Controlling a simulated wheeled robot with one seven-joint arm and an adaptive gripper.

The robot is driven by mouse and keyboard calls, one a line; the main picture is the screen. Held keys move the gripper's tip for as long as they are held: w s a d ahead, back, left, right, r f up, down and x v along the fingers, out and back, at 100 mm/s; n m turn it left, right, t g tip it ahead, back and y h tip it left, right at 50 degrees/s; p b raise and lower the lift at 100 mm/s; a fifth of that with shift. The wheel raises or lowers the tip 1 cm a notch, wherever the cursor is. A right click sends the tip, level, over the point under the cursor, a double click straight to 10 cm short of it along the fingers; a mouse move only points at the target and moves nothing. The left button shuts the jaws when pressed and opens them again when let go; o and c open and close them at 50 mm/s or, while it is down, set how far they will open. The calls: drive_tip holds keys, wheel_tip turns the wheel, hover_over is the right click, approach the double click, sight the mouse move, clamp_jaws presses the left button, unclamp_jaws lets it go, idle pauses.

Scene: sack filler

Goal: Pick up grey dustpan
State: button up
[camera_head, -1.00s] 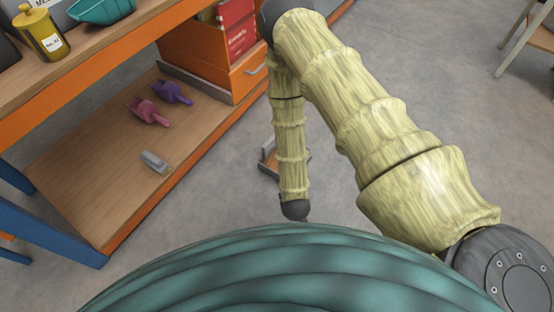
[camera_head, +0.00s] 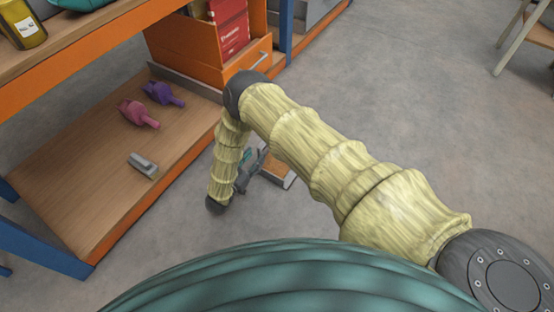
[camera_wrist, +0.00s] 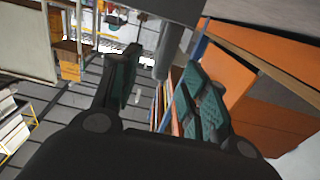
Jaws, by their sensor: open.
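A small grey object (camera_head: 143,165) lies on the lower wooden shelf in the head view. It could be the grey dustpan, but it is too small to tell surely. My gripper (camera_head: 252,167) hangs over the floor to its right, beyond the shelf's edge, partly hidden by my forearm. It is apart from the grey object. In the wrist view my gripper (camera_wrist: 160,90) has its fingers with teal pads spread wide. A grey bar under a grey plate (camera_wrist: 170,45) shows behind the fingers; I cannot tell what it is.
A pink object (camera_head: 138,113) and a purple object (camera_head: 164,94) lie on the lower shelf (camera_head: 90,170). An orange drawer unit (camera_head: 250,62) stands behind. A brown-topped item (camera_head: 278,170) is on the floor near my gripper. Open floor lies to the right.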

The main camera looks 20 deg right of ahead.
sight(259, 152)
drive_tip(key=b+x, duration=0.1)
drive_tip(key=x, duration=0.3)
drive_tip(key=shift+w+d+b, duration=0.15)
drive_tip(key=shift+w+b, duration=0.05)
drive_tip(key=shift+b, duration=0.15)
drive_tip(key=shift+b+x, duration=1.65)
drive_tip(key=shift+x, duration=0.7)
drive_tip(key=shift+w+d+r, duration=0.2)
drive_tip(key=shift+w+d, duration=0.05)
drive_tip(key=shift+w, duration=0.15)
clamp_jaws()
